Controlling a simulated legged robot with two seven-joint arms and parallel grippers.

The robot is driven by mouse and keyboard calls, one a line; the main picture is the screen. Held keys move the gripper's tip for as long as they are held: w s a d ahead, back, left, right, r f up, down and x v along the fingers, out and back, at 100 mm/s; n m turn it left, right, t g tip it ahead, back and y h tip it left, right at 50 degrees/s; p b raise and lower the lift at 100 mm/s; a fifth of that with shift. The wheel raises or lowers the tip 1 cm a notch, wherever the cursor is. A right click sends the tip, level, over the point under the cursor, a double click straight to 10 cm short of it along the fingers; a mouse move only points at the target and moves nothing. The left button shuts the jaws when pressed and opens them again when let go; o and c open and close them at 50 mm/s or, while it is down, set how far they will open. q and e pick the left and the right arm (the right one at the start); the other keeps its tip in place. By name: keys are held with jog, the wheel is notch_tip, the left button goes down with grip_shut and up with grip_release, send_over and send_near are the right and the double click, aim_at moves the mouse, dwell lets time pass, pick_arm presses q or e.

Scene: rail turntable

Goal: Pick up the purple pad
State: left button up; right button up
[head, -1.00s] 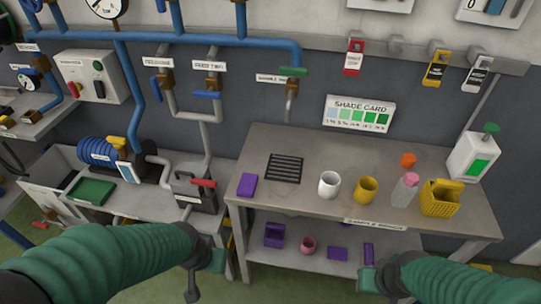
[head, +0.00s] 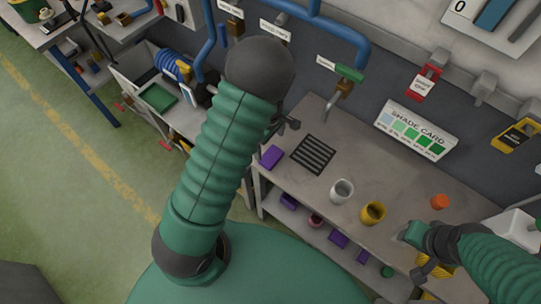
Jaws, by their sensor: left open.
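The purple pad (head: 271,157) lies flat at the left end of the grey bench top (head: 350,215). My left gripper (head: 291,124) shows small and partly hidden behind my own forearm, just beyond and above the pad. It is open and apart from the pad. My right gripper (head: 408,253) is over the front right part of the bench, far from the pad; its jaws are too unclear to read.
A black drain grille (head: 313,154) lies right of the pad. A white cup (head: 341,191), a yellow cup (head: 372,213) and an orange piece (head: 439,201) stand further right. More purple things, including a purple box (head: 288,202), sit on the lower shelf.

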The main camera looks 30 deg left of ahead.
aim_at(272, 156)
pick_arm(q)
jog(key=f, duration=0.2)
jog(key=d+f, duration=0.1)
jog(key=shift+w+f+p, duration=0.2)
jog(key=shift+w+p, duration=0.05)
jog(key=shift+p, duration=0.15)
jog(key=f, duration=0.2)
jog(key=f+p, duration=0.1)
jog(key=shift+s+f, duration=0.35)
jog(key=shift+f, duration=0.05)
jog(key=shift+a+f, duration=0.2)
jog(key=shift+a, duration=0.05)
jog(key=shift+w, duration=0.1)
jog(key=c, duration=0.4)
jog(key=shift+d+r, duration=0.1)
jog(key=shift+d, duration=0.2)
jog(key=c, duration=0.7)
jog(key=shift+c, duration=0.9)
jog(key=shift+a, duration=0.1)
pick_arm(e)
jog(key=shift+w+d+r, duration=0.15)
jog(key=shift+w+r, duration=0.1)
jog(key=shift+r, duration=0.45)
